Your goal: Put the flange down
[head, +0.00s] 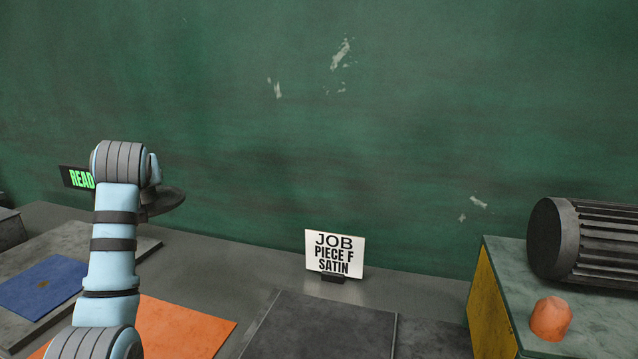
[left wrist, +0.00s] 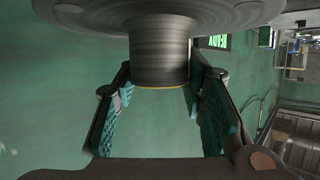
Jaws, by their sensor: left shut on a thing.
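The flange is a dark grey metal piece with a wide disc and a round hub. In the left wrist view the flange (left wrist: 160,48) fills the top, its hub between the two fingers of my left gripper (left wrist: 160,75), which is shut on it. In the head view the flange's disc (head: 166,201) shows just right of my left wrist, held up above the bench near the green wall. My left fingers are mostly hidden behind my arm there. My right gripper is in neither view.
An orange mat (head: 185,325) lies below my left arm, with a blue pad (head: 42,287) on a grey board to its left. A dark square mat (head: 320,325) lies at front centre. A job sign (head: 335,252) stands behind it. A ribbed motor (head: 590,240) and orange lump (head: 551,318) sit right.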

